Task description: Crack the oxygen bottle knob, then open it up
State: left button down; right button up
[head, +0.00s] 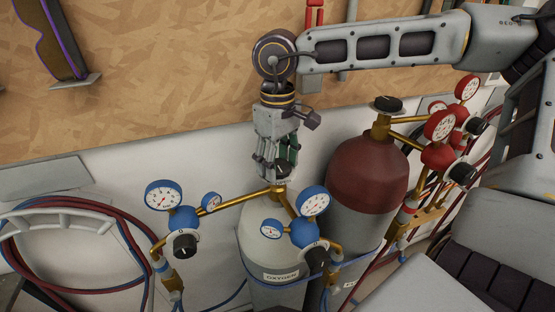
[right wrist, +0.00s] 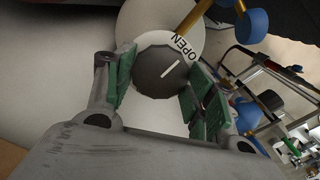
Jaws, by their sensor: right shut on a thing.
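The oxygen bottle (head: 257,250) is pale grey with an OXYGEN label and stands at the lower middle of the head view. Its dark round knob (head: 283,171) sits on top of the brass valve, partly hidden by my right gripper (head: 281,163). That gripper points straight down and is shut on the knob. In the right wrist view the knob (right wrist: 160,72) lies between the green finger pads of the gripper (right wrist: 160,88). A white line on the knob slants toward the word OPEN (right wrist: 182,47), printed beside it. My left gripper is not in view.
Brass arms with blue regulators and gauges (head: 314,203) branch off both sides of the oxygen valve. A red-topped bottle (head: 368,175) with its own black knob (head: 388,104) and red gauges stands close at right. Coiled hoses (head: 60,285) hang at left.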

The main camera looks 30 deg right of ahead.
jog(key=shift+n, duration=0.5)
jog(key=o, duration=1)
notch_tip(320, 180, up, 12)
dwell(0.5)
dwell(0.6)
